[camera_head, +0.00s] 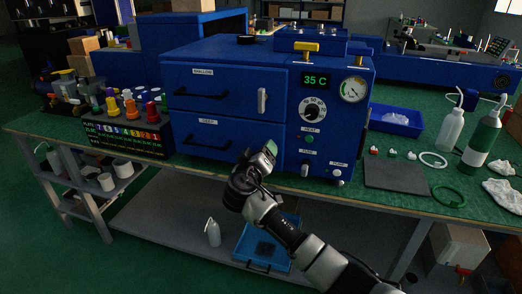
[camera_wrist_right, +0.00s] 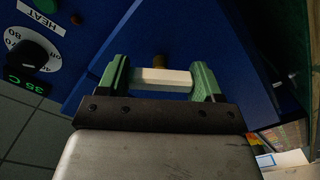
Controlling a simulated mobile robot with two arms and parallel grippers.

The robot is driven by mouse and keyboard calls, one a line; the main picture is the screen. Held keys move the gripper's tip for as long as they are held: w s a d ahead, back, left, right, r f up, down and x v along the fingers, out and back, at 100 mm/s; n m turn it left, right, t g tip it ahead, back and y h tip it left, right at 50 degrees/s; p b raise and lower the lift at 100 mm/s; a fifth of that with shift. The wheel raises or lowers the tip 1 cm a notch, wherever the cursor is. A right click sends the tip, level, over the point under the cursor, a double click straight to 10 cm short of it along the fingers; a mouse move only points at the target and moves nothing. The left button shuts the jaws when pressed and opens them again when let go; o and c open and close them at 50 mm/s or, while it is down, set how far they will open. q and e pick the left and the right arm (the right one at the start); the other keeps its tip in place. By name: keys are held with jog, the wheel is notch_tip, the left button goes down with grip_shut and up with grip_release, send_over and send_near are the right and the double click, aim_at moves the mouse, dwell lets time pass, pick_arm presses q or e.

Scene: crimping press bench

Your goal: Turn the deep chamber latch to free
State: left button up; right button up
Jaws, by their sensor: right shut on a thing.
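The blue press has two drawer-like chambers, the upper one marked shallow and the lower one marked deep (camera_head: 208,137). The deep chamber latch is a pale bar (camera_wrist_right: 162,79) on a brass-coloured pivot in the right wrist view. My right gripper (camera_head: 268,152) is at the right end of the deep chamber front and hides its latch in the head view. In the right wrist view its green fingers (camera_wrist_right: 161,82) are shut on the bar, one at each end. The shallow chamber latch (camera_head: 262,101) is a pale upright bar above. My left gripper is not in view.
Right of the latches is a panel with a 35 C display (camera_head: 316,81), a dial (camera_head: 312,108), a gauge (camera_head: 353,90) and small switches. A rack of coloured knobs (camera_head: 125,142) stands left of the press. A dark mat (camera_head: 396,175), rings and bottles lie or stand to the right.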

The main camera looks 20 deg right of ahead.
jog(key=n+p, duration=0.2)
jog(key=n, duration=0.1)
jog(key=shift+r+n, duration=0.1)
jog(key=shift+n, duration=0.7)
jog(key=n+p, duration=0.2)
jog(key=n, duration=0.1)
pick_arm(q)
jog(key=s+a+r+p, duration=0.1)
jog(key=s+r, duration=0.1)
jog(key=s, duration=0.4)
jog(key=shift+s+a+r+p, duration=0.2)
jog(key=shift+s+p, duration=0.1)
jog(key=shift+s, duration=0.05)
pick_arm(e)
jog(key=shift+n, duration=1.2)
jog(key=o, duration=0.9)
jog(key=shift+o, duration=0.2)
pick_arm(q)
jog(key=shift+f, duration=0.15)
pick_arm(e)
jog(key=v, duration=1)
jog(key=shift+s+a, duration=0.3)
